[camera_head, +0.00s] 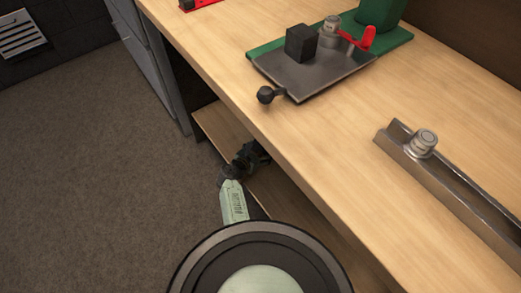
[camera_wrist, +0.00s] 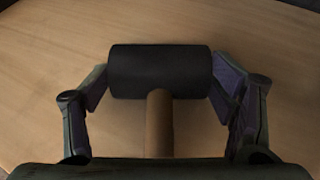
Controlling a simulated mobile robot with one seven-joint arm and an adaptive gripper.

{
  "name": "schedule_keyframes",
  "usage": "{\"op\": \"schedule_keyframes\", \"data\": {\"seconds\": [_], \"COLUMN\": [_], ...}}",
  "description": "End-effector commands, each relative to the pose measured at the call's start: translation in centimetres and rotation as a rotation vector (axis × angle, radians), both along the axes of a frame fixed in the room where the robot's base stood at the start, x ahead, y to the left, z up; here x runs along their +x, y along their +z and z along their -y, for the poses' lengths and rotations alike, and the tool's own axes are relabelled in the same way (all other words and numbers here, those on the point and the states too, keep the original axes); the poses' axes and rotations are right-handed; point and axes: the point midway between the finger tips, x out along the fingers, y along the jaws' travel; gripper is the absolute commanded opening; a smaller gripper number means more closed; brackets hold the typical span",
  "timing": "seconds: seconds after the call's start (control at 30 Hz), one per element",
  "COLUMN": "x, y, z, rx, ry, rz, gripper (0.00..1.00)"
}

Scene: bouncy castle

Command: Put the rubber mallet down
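The rubber mallet shows in the wrist view, with a black cylindrical head (camera_wrist: 160,71) and a light wooden handle (camera_wrist: 159,125) running toward the camera. My gripper (camera_wrist: 160,80) has one finger against each end of the head, so it is shut on the mallet. A bare wooden surface (camera_wrist: 50,45) lies beyond and beneath it; the gap cannot be told. In the head view my gripper (camera_head: 250,158) is a dark shape at the lower wooden shelf (camera_head: 218,128), under the bench edge. The mallet cannot be made out there.
The bench top (camera_head: 330,130) is above the shelf and overhangs it. A grey cabinet (camera_head: 150,60) stands left; the floor (camera_head: 90,170) is clear.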

Motion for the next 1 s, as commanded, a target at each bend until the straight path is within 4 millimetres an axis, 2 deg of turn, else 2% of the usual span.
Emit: {"op": "schedule_keyframes", "data": {"seconds": [0.23,0.5,0.63,0.77,1.0], "x": [0.0,0.0,-0.2,-1.6,-5.6], "y": [0.0,0.1,0.7,1.8,4.3], "z": [0.0,0.0,-0.1,-1.0,-3.4], "rx": [0.0,0.0,0.0,-0.002,-0.002], "ry": [0.0,0.0,0.001,0.003,0.003], "rz": [0.0,0.0,0.0,-0.002,-0.002], "gripper": [0.95,0.95,0.95,0.95,0.95]}}
